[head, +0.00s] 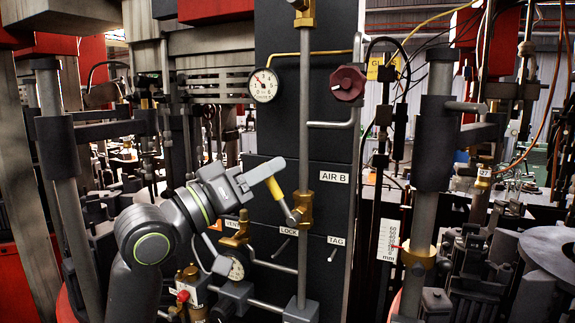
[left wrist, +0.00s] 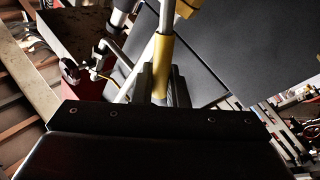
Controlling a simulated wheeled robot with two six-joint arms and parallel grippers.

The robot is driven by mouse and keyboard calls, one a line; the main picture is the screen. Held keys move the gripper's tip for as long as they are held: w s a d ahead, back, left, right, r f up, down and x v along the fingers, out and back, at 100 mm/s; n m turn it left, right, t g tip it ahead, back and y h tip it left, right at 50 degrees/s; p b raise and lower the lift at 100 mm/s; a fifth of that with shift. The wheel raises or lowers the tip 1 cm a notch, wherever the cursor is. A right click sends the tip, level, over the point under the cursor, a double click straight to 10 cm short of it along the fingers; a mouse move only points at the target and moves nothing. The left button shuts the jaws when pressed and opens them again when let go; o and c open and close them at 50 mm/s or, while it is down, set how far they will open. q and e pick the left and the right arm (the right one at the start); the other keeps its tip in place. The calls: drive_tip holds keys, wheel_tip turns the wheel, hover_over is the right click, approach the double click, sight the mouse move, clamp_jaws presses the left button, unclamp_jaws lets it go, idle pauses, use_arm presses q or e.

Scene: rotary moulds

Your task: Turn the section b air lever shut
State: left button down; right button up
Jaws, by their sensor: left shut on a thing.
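The section b air lever (head: 277,192) is a yellow-sleeved handle on a brass valve (head: 304,208), on the vertical pipe below the AIR B label (head: 334,176). The lever slants up and to the left from the valve. My left gripper (head: 268,173) is shut on the upper end of the lever. In the left wrist view the yellow lever (left wrist: 162,55) stands between the dark fingers of the gripper (left wrist: 160,85). The fingers hide the lever's end. My right gripper is not in view.
A pressure gauge (head: 264,85) and a dark red round knob (head: 347,83) sit above on the panel. LOCK and TAG pegs lie below the valve. A brass VENT valve (head: 236,230) and a second gauge stand close under my left arm. Thick posts flank the panel.

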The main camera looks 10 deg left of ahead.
use_arm(q)
drive_tip(key=a+f+n+t+y+p, duration=0.2)
drive_tip(key=f+n+t+y+p, duration=0.1)
drive_tip(key=n, duration=0.6)
drive_tip(key=w+a+f+n+t+y+p, duration=0.1)
drive_tip(key=a+f+n+t+y+p, duration=0.1)
drive_tip(key=n, duration=0.7)
drive_tip(key=shift+w+f+n+t+y+p, duration=0.15)
drive_tip(key=shift+f+n+t+y+p, duration=0.4)
drive_tip(key=shift+f+t+y, duration=1.3)
drive_tip(key=shift+a+r+t, duration=0.1)
drive_tip(key=shift+r+t, duration=0.3)
drive_tip(key=shift+t, duration=0.05)
drive_tip(key=c, duration=1.5)
unclamp_jaws()
